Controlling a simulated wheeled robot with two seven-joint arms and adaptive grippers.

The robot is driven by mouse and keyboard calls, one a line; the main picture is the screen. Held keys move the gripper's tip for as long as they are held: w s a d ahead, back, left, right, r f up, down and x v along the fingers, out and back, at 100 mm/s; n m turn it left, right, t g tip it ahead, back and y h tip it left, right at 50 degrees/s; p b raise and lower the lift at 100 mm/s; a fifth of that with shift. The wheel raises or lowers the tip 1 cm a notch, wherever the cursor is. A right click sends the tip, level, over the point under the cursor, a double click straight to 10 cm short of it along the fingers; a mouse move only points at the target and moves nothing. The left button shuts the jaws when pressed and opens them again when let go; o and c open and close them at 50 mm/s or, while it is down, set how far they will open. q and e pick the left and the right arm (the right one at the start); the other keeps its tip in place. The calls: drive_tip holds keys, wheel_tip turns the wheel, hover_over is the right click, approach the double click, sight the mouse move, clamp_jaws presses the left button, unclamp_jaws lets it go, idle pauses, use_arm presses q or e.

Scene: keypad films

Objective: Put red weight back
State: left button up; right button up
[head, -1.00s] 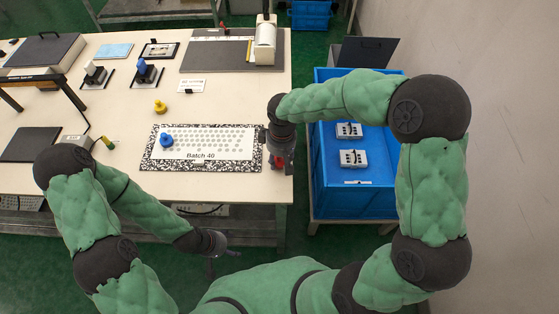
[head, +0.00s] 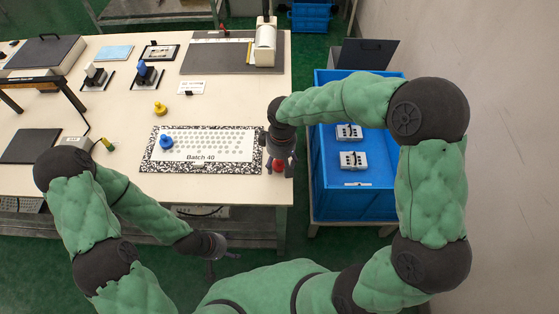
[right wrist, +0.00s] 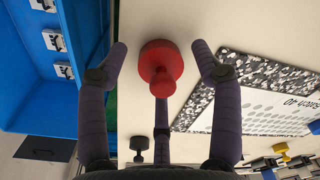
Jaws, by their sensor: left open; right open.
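The red weight (head: 279,166) stands on the table near its right edge, just right of the keypad film sheet marked "Batch 40" (head: 215,156). In the right wrist view the red weight (right wrist: 162,60) shows a broad round base and a small knob. My right gripper (head: 282,158) is open, with its fingers spread around the weight and visible gaps on both sides. The blue weight (head: 166,141) sits on the sheet's left end. The yellow weight (head: 160,107) stands on the table behind the sheet. My left gripper (head: 212,264) is open and empty in front of the table.
A blue crate (head: 355,199) with grey parts (head: 352,160) stands right of the table. Stamps on dark pads (head: 145,75), a grey mat (head: 215,56) and a white roll (head: 265,45) lie further back. The table between yellow weight and roll is mostly bare.

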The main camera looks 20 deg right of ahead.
drive_tip(key=r+p, duration=0.1)
drive_tip(key=r, duration=0.4)
drive_tip(key=r+p, duration=0.2)
drive_tip(key=r, duration=0.3)
drive_tip(key=shift+s+d+r, duration=0.15)
drive_tip(key=shift+d+r, duration=0.05)
drive_tip(key=shift+r, duration=0.1)
drive_tip(key=shift+r+p, duration=0.4)
drive_tip(key=shift+r, duration=0.25)
